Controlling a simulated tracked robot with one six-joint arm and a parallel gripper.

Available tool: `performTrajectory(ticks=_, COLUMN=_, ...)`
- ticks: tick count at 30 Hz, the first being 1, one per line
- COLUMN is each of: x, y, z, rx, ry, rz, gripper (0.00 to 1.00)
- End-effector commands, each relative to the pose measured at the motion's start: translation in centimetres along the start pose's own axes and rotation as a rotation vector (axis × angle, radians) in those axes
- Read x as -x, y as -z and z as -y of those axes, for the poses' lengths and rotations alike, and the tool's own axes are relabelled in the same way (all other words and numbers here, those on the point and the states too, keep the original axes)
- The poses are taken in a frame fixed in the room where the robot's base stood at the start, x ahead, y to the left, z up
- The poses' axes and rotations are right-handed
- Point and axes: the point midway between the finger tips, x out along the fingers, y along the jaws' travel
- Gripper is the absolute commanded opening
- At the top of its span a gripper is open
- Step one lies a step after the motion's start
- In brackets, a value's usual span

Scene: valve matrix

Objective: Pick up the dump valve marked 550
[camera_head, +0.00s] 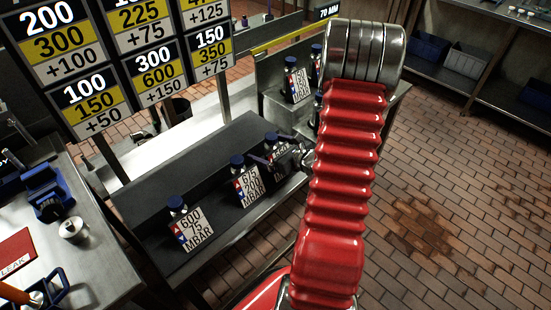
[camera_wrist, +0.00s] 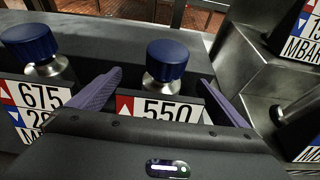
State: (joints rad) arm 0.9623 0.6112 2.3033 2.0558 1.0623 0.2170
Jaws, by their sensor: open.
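The dump valve marked 550 (camera_wrist: 160,108) stands upright in the wrist view, with a blue knob (camera_wrist: 167,60) on a metal neck and a white label. The lower part of its label is hidden by my gripper body. My gripper (camera_wrist: 166,90) is open, with one purple finger on each side of the valve; I cannot tell whether either touches it. In the head view my gripper (camera_head: 278,160) is at the right end of the row on the dark bench, and the 550 valve's blue knob (camera_head: 271,136) shows beside it, its label mostly hidden.
The valve marked 675 (camera_wrist: 35,95) stands close on the left; it also shows in the head view (camera_head: 247,184). More valves (camera_head: 297,84) stand on a raised stand to the right. A number board (camera_head: 120,60) hangs behind.

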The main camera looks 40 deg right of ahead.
Motion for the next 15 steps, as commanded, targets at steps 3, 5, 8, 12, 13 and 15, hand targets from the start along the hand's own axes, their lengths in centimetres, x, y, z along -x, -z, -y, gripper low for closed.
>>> performTrajectory(ticks=3, x=0.01, y=0.00, z=-0.01, rx=0.000, ry=0.000, rz=0.000, gripper=0.97)
performTrajectory(ticks=5, x=0.01, y=0.00, z=-0.02, rx=0.000, ry=0.000, rz=0.000, gripper=0.94)
performTrajectory(ticks=8, x=0.01, y=0.00, z=-0.02, rx=0.000, ry=0.000, rz=0.000, gripper=0.87)
performTrajectory(ticks=12, x=0.01, y=0.00, z=-0.02, rx=0.000, ry=-0.001, rz=0.000, gripper=0.77)
performTrajectory(ticks=13, x=0.01, y=0.00, z=-0.02, rx=0.000, ry=-0.001, rz=0.000, gripper=0.75)
performTrajectory(ticks=15, x=0.01, y=0.00, z=-0.02, rx=0.000, ry=-0.001, rz=0.000, gripper=0.70)
